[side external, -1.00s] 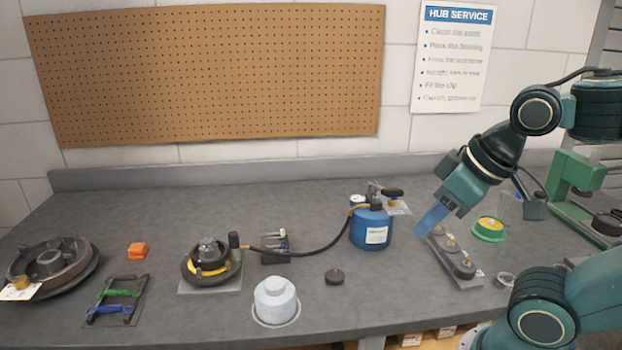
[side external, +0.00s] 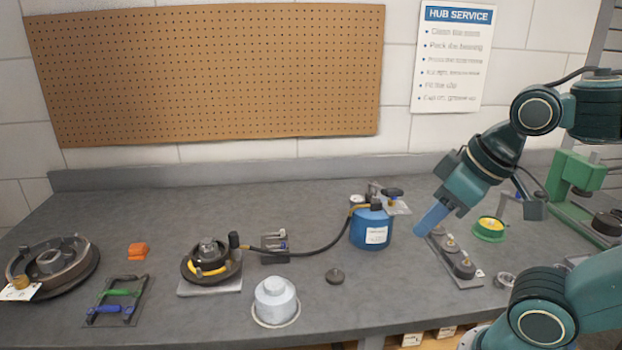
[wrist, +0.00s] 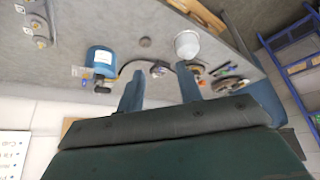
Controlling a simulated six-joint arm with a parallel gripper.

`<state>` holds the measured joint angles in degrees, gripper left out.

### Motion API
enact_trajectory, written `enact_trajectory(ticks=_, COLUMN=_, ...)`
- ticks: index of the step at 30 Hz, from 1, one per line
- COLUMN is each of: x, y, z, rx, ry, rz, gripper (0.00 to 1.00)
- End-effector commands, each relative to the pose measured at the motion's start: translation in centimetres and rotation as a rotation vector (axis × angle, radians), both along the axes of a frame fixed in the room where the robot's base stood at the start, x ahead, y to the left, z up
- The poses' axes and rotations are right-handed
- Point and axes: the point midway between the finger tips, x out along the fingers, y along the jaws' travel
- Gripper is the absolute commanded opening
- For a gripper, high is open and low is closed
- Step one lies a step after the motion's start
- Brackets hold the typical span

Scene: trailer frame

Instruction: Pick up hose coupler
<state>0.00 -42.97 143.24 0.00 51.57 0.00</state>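The hose coupler (side external: 234,240) looks like the dark upright end piece of a black hose (side external: 310,249). It stands at the right side of a dark hub with a yellow ring (side external: 207,262). The hose runs right to a blue canister (side external: 371,227) with a white label, which also shows in the wrist view (wrist: 101,58). My gripper (side external: 428,222) hangs over the right part of the bench, right of the canister and well apart from the coupler. In the wrist view its two blue fingers (wrist: 158,75) are spread with nothing gripped between them. The coupler is too small to make out clearly there.
A strip with several round dark parts (side external: 461,268) lies just below my gripper. A green-and-yellow roll (side external: 489,229) and green press (side external: 577,183) are to the right. A white capped pot (side external: 275,300) and dark puck (side external: 335,276) stand in front.

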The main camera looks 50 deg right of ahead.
Motion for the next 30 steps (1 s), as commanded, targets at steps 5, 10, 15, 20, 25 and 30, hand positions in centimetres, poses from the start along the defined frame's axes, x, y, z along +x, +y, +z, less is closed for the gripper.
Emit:
enact_trajectory(ticks=5, x=0.0, y=0.0, z=0.0, rx=0.000, ry=0.000, rz=0.000, gripper=0.48)
enact_trajectory(ticks=10, x=0.0, y=0.0, z=0.0, rx=0.000, ry=0.000, rz=0.000, gripper=0.48)
enact_trajectory(ticks=15, x=0.5, y=0.0, z=0.5, rx=-0.004, ry=0.006, rz=0.010, gripper=0.48)
enact_trajectory(ticks=20, x=2.1, y=0.1, z=1.7, rx=-0.016, ry=0.026, rz=0.037, gripper=0.48)
enact_trajectory(ticks=25, x=4.9, y=0.3, z=3.5, rx=-0.038, ry=0.061, rz=0.088, gripper=0.48)
enact_trajectory(ticks=30, x=8.5, y=0.6, z=5.2, rx=-0.061, ry=0.100, rz=0.148, gripper=0.48)
